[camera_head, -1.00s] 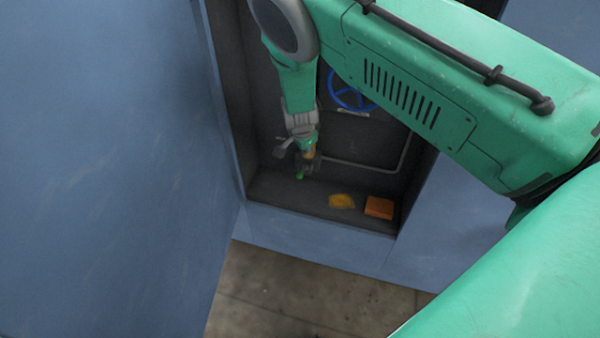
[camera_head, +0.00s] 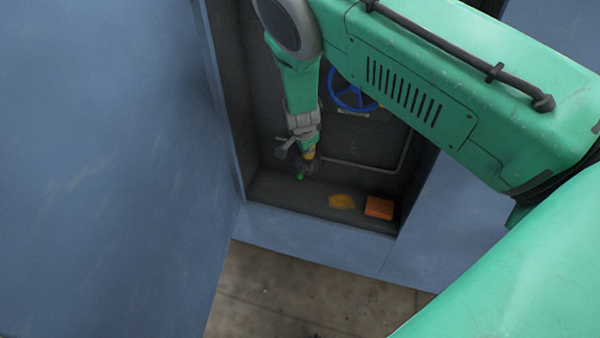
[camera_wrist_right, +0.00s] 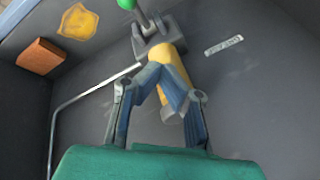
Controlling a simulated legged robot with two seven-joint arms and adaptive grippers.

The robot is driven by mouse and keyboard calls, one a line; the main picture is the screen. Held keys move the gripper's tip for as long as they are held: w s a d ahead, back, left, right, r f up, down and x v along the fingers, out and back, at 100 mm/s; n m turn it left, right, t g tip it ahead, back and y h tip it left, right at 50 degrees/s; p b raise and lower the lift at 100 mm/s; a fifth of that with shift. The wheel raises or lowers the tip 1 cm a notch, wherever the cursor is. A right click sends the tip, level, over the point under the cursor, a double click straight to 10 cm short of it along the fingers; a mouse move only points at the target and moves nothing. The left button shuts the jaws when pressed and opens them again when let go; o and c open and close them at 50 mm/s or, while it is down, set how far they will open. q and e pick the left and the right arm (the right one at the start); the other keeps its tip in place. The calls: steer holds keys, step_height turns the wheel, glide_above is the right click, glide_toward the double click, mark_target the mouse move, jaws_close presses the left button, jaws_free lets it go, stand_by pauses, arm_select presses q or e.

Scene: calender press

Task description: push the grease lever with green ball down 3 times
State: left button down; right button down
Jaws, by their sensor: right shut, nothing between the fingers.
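The grease lever's green ball (camera_head: 300,177) is low in the recess of the blue machine, just below my right gripper (camera_head: 308,165). In the right wrist view the green ball (camera_wrist_right: 127,4) is at the top edge, on a short grey stem from a grey block on a yellow cylinder (camera_wrist_right: 176,68). My right gripper (camera_wrist_right: 155,72) is shut and empty, its fingertips overlapping the block and cylinder in the picture. I cannot tell whether they touch. The ball itself is clear of the fingers in that view. My left gripper is not in view.
An orange block (camera_head: 379,208) and a yellow patch (camera_head: 342,201) lie on the recess floor. A blue handwheel (camera_head: 350,90) is on the back wall, with a grey bent pipe (camera_head: 365,168) below. Blue side walls (camera_head: 222,110) bound the recess closely.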

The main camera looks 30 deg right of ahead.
mark_target(301, 174)
steer(key=shift+w+d+r+n+t+y+p, duration=0.15)
steer(key=shift+r+n+t+y+p, duration=0.35)
steer(key=shift+n+p, duration=0.45)
steer(key=shift+w+d+r+n+t+y+p, duration=0.25)
steer(key=shift+r+n+y+p, duration=0.45)
steer(key=shift+p, duration=0.4)
steer(key=shift+w+d+r+n+t+y+p, duration=0.1)
steer(key=shift+r+n+t+y+p, duration=0.4)
steer(key=shift+n+y+p, duration=0.45)
steer(key=shift+h, duration=0.25)
steer(key=f+b, duration=0.1)
steer(key=f, duration=0.1)
steer(key=s+a+f+b, duration=0.1)
steer(key=f, duration=0.1)
steer(key=a+f+b, duration=0.1)
steer(key=f, duration=0.1)
steer(key=shift+s+f+b, duration=0.3)
steer(key=shift+b, duration=0.1)
steer(key=shift+s+a+f+b, duration=0.15)
steer(key=shift+f+b, duration=0.1)
steer(key=shift+f, duration=0.2)
steer(key=shift+s+a+f+b, duration=0.1)
steer(key=shift+f+b, duration=0.1)
steer(key=shift+f, duration=0.2)
steer(key=shift+s+a+f, duration=0.1)
steer(key=shift+f, duration=0.2)
